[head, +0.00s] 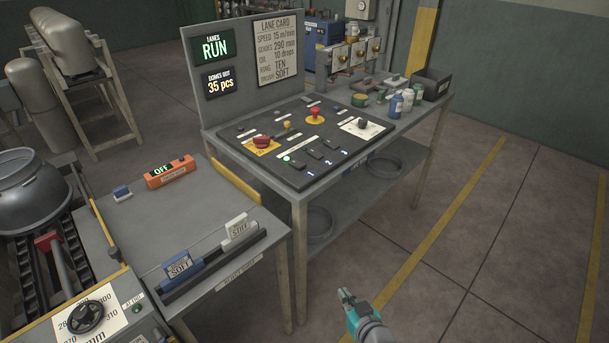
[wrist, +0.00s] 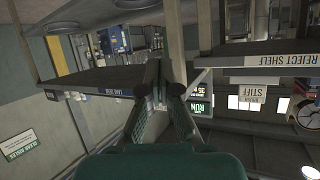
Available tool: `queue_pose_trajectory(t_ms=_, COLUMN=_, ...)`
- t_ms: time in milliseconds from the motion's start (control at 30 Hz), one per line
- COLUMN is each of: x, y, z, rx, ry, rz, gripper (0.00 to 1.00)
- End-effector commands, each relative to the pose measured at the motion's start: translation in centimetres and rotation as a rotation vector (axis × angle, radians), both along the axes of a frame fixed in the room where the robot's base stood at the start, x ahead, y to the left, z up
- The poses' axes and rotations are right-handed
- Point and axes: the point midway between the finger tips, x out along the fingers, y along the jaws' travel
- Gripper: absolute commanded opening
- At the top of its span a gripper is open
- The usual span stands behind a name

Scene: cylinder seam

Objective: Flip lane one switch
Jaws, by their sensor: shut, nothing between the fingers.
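A dark control panel (head: 268,163) lies on the grey table and carries several knobs, buttons and small switches. My gripper (head: 345,296) is in front of the table, low over the floor and apart from the panel. In the wrist view my gripper (wrist: 157,82) is shut and empty. The panel's top face is hidden there.
The panel has a red knob (head: 262,142), a red mushroom button (head: 315,111) and a black knob (head: 362,122). A screen (head: 214,47) reads RUN. An orange box (head: 170,171) reads OFF. Bottles (head: 396,105) stand at the table's right. The floor at right is clear.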

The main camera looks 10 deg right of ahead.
Motion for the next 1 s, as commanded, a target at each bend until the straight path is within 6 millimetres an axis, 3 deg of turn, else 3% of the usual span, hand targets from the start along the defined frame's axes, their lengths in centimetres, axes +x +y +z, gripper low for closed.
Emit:
queue_pose_trajectory(t_ms=100, x=2.9, y=0.1, z=1.2, rx=0.002, ry=-0.002, rz=0.028, gripper=0.00)
queue_pose_trajectory(t_ms=567, x=12.5, y=0.3, z=6.8, rx=0.000, ry=-0.008, rz=0.149, gripper=0.00)
queue_pose_trajectory(t_ms=1000, x=20.2, y=0.5, z=14.9, rx=-0.021, ry=-0.028, rz=0.287, gripper=0.00)
